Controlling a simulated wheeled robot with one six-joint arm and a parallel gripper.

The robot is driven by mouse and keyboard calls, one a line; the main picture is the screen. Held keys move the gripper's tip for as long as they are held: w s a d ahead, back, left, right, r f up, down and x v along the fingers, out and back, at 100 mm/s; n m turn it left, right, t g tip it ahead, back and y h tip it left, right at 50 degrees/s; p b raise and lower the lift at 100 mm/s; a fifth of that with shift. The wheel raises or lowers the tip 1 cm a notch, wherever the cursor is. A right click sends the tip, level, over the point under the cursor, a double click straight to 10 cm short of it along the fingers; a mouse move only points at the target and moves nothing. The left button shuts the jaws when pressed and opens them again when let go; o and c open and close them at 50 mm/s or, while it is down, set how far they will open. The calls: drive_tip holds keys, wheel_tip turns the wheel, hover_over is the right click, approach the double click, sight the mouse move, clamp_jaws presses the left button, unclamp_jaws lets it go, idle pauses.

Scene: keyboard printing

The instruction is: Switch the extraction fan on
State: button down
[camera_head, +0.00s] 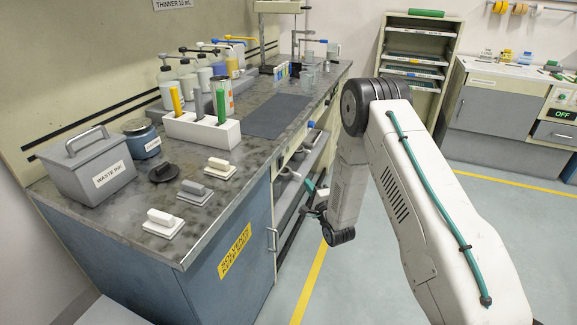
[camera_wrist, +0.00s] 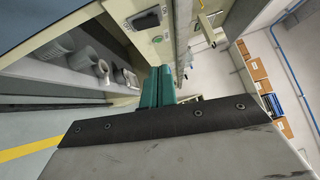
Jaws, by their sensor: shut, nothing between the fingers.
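My gripper (camera_wrist: 158,86) shows in the wrist view as two teal fingers pressed together, with nothing between them. In the head view my gripper (camera_head: 313,190) hangs beside the front of the left bench, below its top. In the wrist view a dark rocker-like switch (camera_wrist: 146,18) with a light centre is set in a cream panel beyond the fingertips, apart from them. I cannot tell whether it belongs to the extraction fan or which way it is set. A dark display reading OFF (camera_head: 564,114) is on the right-hand unit in the head view. No fan is clearly visible.
The left bench (camera_head: 262,152) holds a grey waste-ink box (camera_head: 90,168), stampers, bottles and a white holder (camera_head: 203,129). Under it, an open shelf (camera_wrist: 75,80) holds rolls and cups. A shelf rack (camera_head: 416,62) stands behind my arm. The floor between the benches is clear.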

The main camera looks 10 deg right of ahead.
idle(0.3)
approach(281, 163)
drive_tip(key=w+d, duration=0.4)
drive_tip(key=w, duration=0.1)
drive_tip(key=w+a, duration=0.1)
drive_tip(key=a+r, duration=0.1)
drive_tip(key=w+a, duration=0.1)
drive_tip(key=shift+w+a+r, duration=0.1)
drive_tip(key=shift+w+r, duration=0.15)
drive_tip(key=shift+w, duration=0.05)
